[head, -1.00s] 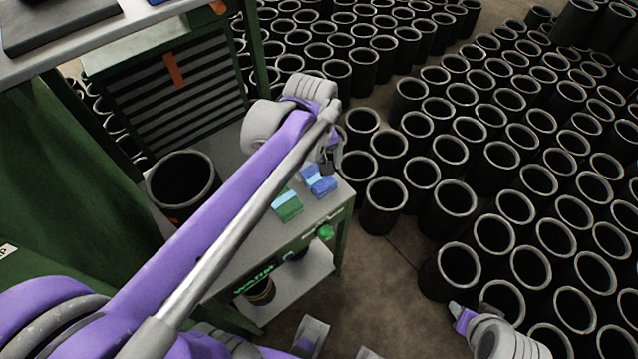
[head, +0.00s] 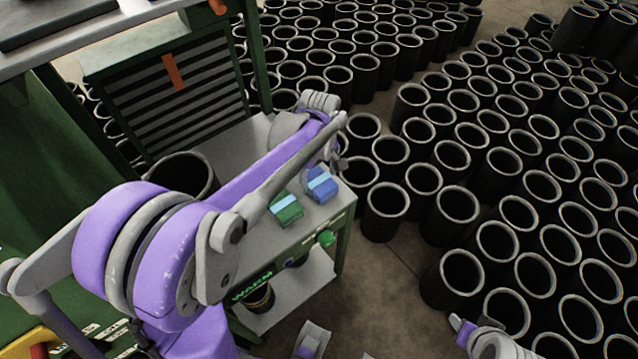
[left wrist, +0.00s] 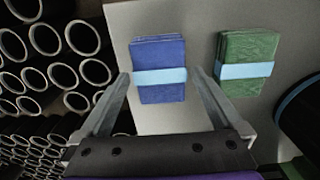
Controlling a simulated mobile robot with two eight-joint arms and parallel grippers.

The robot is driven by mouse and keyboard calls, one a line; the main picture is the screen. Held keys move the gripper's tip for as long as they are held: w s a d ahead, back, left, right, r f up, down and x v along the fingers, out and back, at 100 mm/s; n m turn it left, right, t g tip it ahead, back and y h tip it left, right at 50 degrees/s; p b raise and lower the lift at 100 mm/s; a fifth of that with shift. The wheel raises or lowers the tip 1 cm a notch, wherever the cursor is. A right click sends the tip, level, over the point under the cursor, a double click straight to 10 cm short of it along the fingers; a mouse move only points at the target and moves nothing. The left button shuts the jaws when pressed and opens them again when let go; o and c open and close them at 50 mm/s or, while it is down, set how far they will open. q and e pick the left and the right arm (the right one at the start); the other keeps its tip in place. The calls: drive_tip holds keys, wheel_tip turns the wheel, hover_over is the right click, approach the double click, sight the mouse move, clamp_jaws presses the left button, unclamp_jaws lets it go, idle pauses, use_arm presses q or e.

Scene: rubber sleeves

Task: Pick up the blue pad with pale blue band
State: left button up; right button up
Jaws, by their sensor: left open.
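The blue pad with a pale blue band (head: 321,187) lies on the grey shelf top of the green stand, near its right edge. In the left wrist view the blue pad (left wrist: 158,53) lies ahead, between the lines of my open fingers. My left gripper (head: 338,165) is open and empty, above and just beyond the pad in the head view. In the left wrist view its two fingers (left wrist: 160,84) reach toward the pad's near end; I cannot tell the exact height gap. My right gripper (head: 460,324) shows at the bottom right, away from the stand; its jaws are unclear.
A green pad with a pale blue band (head: 286,209) lies beside the blue one. A black rubber sleeve (head: 183,172) stands at the shelf's left. Many black sleeves (head: 385,212) crowd the floor to the right.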

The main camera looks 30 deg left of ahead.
sight(319, 181)
use_arm(q)
wheel_tip(319, 181, down, 2)
drive_tip(key=shift+f, duration=0.15)
drive_tip(key=c, duration=1.3)
wheel_tip(319, 181, up, 10)
drive_tip(key=shift+r+p, duration=0.1)
drive_tip(key=shift+p, duration=0.35)
